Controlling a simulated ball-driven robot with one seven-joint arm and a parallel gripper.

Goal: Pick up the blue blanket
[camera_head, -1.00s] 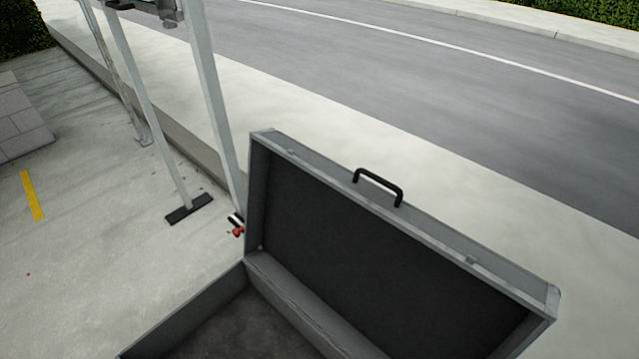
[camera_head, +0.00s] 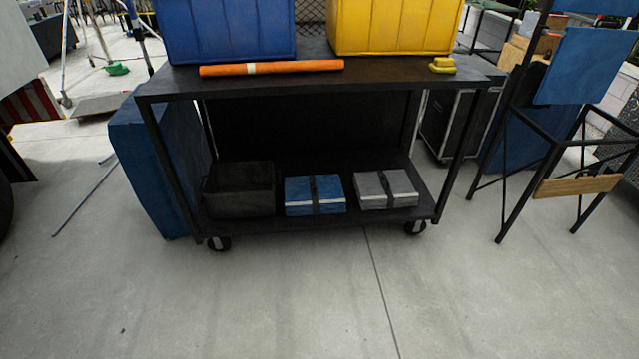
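A blue folded bundle with a dark strap (camera_head: 300,195), which looks like the blue blanket, lies on the lower shelf of a black wheeled cart (camera_head: 390,82). It sits between a black open bin (camera_head: 238,190) on its left and a grey strapped bundle (camera_head: 385,190) on its right. The upper shelf overhangs it, and its front is in plain view. My gripper is not in view.
A blue bin (camera_head: 228,30), a yellow bin (camera_head: 393,28) and an orange roll (camera_head: 271,68) are on the cart's top. A blue pad (camera_head: 150,170) leans at its left end. A folding chair (camera_head: 575,120) stands right. The floor in front is clear.

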